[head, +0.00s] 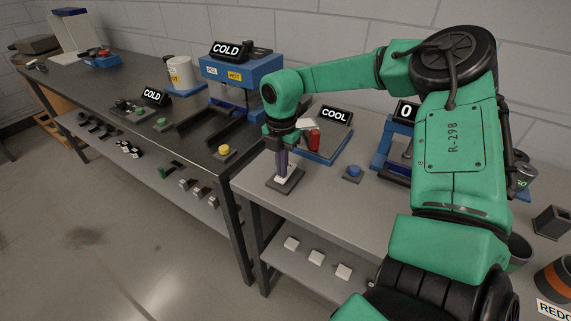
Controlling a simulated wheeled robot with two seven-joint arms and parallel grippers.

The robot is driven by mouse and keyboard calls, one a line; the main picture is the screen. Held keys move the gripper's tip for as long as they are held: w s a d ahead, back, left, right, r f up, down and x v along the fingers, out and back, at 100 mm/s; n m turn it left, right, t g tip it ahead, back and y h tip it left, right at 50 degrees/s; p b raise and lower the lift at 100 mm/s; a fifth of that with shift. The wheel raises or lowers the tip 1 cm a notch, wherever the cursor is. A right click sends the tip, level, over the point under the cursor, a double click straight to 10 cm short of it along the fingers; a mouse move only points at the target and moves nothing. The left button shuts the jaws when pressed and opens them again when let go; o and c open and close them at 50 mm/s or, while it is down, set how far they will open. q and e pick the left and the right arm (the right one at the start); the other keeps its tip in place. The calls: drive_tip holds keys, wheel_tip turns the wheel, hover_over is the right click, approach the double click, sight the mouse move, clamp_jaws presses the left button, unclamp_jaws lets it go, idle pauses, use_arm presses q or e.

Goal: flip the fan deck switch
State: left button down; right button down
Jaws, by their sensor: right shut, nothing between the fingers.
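My right gripper (282,170) points straight down at the near left of the grey table, its fingers shut with nothing visible between them. Right at its fingertips is a small dark square base (287,185) with a pale upright part, which looks like a switch. The gripper covers much of that part, so I cannot tell its position or whether the fingers touch it. Just behind stands a blue-edged deck (322,157) with a COOL sign (335,116) and a red part (314,139). My left gripper is not in view.
A blue button (352,173) sits right of the switch base, and a yellow button (224,151) on the dark bench to the left. A blue press (243,72) stands behind. My right arm hides much of the table's right side. White blocks (316,257) lie on the lower shelf.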

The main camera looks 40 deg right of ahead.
wheel_tip(320, 180, up, 7)
drive_tip(key=p, duration=0.3)
idle(0.7)
